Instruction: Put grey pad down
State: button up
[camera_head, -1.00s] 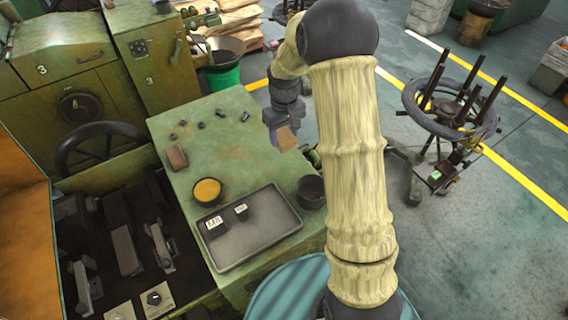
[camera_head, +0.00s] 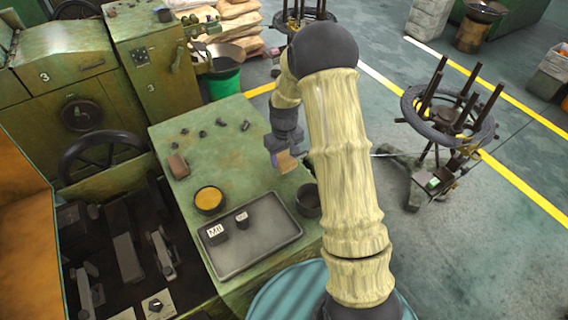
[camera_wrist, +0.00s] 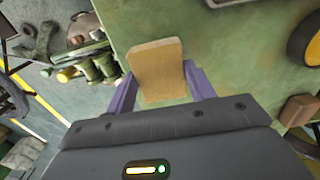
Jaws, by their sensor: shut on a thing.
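A flat pad (camera_wrist: 158,70) is held between the two purple fingers of my gripper (camera_wrist: 160,78) in the wrist view. It looks tan rather than grey. In the head view the pad (camera_head: 287,161) hangs below my gripper (camera_head: 281,152), over the right side of the green table (camera_head: 236,120). The gripper is shut on the pad. I cannot tell how high the pad is above the table top. My arm covers part of the table's right edge.
A dark tray (camera_head: 268,240) with two small labelled blocks lies at the table's front. A bowl of yellow stuff (camera_head: 208,199), a dark cup (camera_head: 309,200) and a brown block (camera_head: 178,165) stand nearby. Small dark parts lie at the back. The table's middle is clear.

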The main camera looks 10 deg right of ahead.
aim_at(284, 158)
jog(key=shift+f+p, duration=0.75)
jog(key=shift+f, duration=1.35)
jog(key=shift+f, duration=0.15)
jog(key=o, duration=1)
jog(key=shift+r, duration=0.25)
notch_tip(284, 158, up, 12)
jog(key=b, duration=0.4)
jog(key=shift+f, duration=0.1)
